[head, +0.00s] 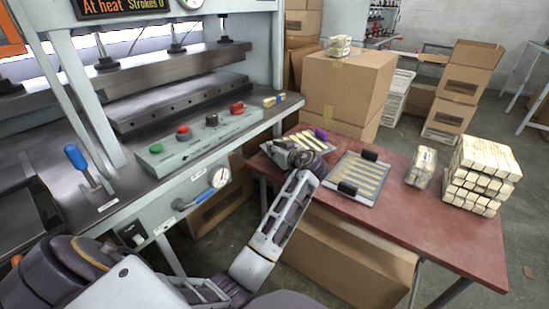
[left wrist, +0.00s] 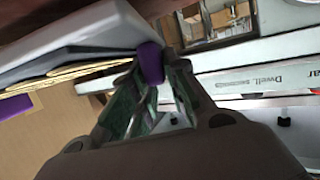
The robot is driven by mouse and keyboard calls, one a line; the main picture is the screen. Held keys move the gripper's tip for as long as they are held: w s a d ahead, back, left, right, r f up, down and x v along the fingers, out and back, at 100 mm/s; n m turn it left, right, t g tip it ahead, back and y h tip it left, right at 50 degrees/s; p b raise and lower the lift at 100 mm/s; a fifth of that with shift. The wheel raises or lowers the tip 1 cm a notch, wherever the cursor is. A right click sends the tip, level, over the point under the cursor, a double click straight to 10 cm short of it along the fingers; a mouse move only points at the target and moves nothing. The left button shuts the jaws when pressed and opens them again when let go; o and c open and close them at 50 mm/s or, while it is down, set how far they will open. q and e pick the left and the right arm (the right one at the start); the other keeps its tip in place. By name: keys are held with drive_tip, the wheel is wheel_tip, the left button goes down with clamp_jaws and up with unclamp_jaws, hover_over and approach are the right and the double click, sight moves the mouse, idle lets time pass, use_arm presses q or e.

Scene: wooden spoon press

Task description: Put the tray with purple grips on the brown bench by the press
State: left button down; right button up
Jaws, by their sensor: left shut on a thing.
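The tray with purple grips (head: 324,147) is at the back left end of the brown bench (head: 440,225) by the press, with pale wooden pieces lying on it. Its far purple grip (head: 321,134) shows in the head view; the near grip is hidden behind my gripper there. My left gripper (head: 284,152) is at the tray's near left side. In the left wrist view its fingers are shut on a purple grip (left wrist: 150,63). I cannot tell whether the tray touches the bench or hangs just above it. My right gripper is not in view.
A tray with black grips (head: 358,177) lies close to the right on the bench. A wrapped bundle (head: 421,166) and a stack of wooden pieces (head: 482,175) stand further right. The press (head: 195,140) borders the left; cardboard boxes (head: 345,85) stand behind. The bench's front right is clear.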

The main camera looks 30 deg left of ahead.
use_arm(q)
wheel_tip(320, 180, down, 2)
drive_tip(key=shift+f+b, duration=0.25)
drive_tip(key=shift+b, duration=0.05)
drive_tip(key=shift+f, duration=0.6)
drive_tip(key=c, duration=1.4)
unclamp_jaws()
drive_tip(key=shift+c, duration=0.2)
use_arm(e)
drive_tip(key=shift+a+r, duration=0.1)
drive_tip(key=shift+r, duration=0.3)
